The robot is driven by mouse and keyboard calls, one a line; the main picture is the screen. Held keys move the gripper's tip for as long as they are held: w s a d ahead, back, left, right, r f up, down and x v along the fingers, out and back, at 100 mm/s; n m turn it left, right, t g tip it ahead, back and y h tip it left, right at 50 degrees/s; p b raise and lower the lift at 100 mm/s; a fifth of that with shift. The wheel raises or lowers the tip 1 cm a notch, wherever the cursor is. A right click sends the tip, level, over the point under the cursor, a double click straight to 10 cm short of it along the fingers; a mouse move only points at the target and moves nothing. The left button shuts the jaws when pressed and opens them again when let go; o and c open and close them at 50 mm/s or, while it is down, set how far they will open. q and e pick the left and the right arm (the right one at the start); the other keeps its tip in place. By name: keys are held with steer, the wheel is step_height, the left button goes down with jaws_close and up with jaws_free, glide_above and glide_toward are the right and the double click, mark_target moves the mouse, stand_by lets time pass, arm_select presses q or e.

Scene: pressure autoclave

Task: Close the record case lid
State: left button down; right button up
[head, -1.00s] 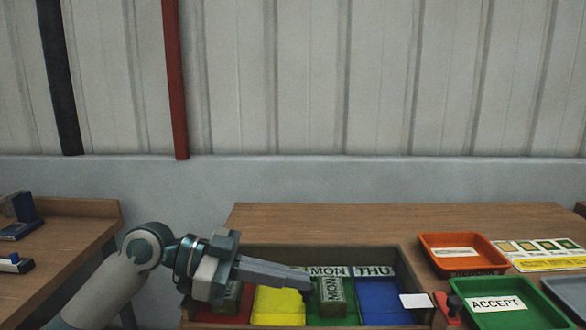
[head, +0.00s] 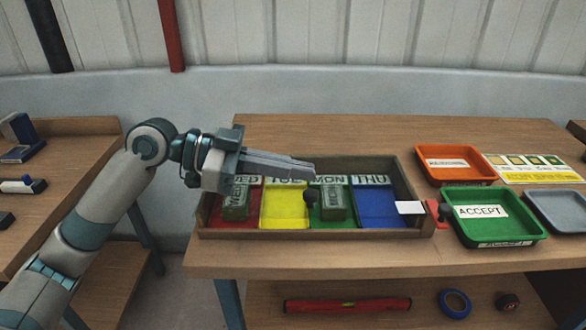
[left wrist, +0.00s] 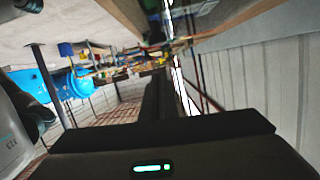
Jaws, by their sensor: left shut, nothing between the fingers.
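The record case (head: 318,234) is a shallow wooden box on the table, with red, yellow, green and blue compartments labelled WED, TUE, MON and THU. Its inside shows from above, and I cannot make out a lid. A green block marked WED (head: 236,204) lies in the red compartment and one marked MON (head: 333,204) in the green one. My left gripper (head: 314,170) is shut and empty, its fingertips over the back of the case near the MON label, partly hiding the labels. Its dark fingers also show in the left wrist view (left wrist: 158,98). My right gripper is out of view.
A white card (head: 410,208) is at the case's right edge. An orange tray (head: 455,178), a green ACCEPT tray (head: 495,235) and a grey tray (head: 556,226) stand to the right.

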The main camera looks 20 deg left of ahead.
arm_select(q)
steer(key=b+v, duration=0.1)
steer(key=v, duration=0.9)
steer(key=shift+b, duration=0.35)
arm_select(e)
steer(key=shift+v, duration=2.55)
arm_select(q)
steer(key=shift+w, duration=0.1)
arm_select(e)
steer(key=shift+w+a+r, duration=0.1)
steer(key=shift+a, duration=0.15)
